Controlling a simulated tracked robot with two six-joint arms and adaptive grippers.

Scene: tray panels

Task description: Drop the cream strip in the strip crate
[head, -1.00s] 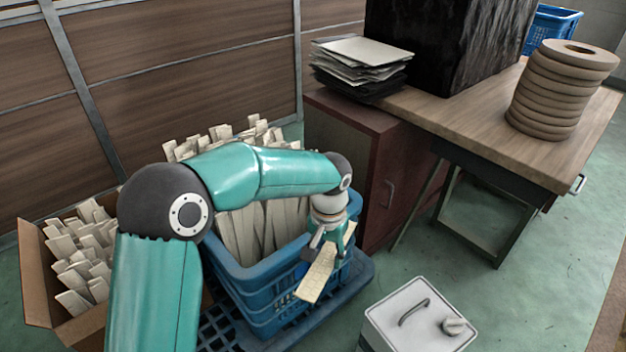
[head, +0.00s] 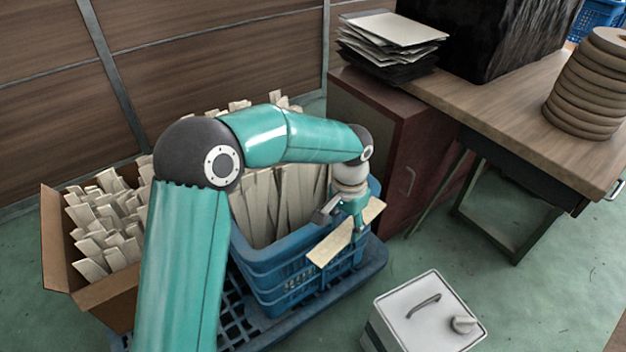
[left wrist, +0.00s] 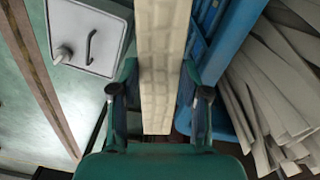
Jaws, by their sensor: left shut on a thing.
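My left gripper (head: 352,212) is shut on a cream strip (head: 332,246) over the near right edge of the blue strip crate (head: 270,268). In the left wrist view the cream strip (left wrist: 162,60) runs between the two fingers of my left gripper (left wrist: 160,105). The crate's blue rim (left wrist: 228,45) lies just to the right of the held strip there. The crate holds many upright cream strips (head: 275,200), which also show in the left wrist view (left wrist: 265,90). My arm hides part of the crate. My right gripper is not in view.
A cardboard box (head: 108,296) full of strips stands left of the crate. A blue pallet (head: 240,325) lies under the crate. A white box with a handle (head: 415,325) stands at the front right. A desk (head: 480,95) with stacked rings (head: 590,85) is behind.

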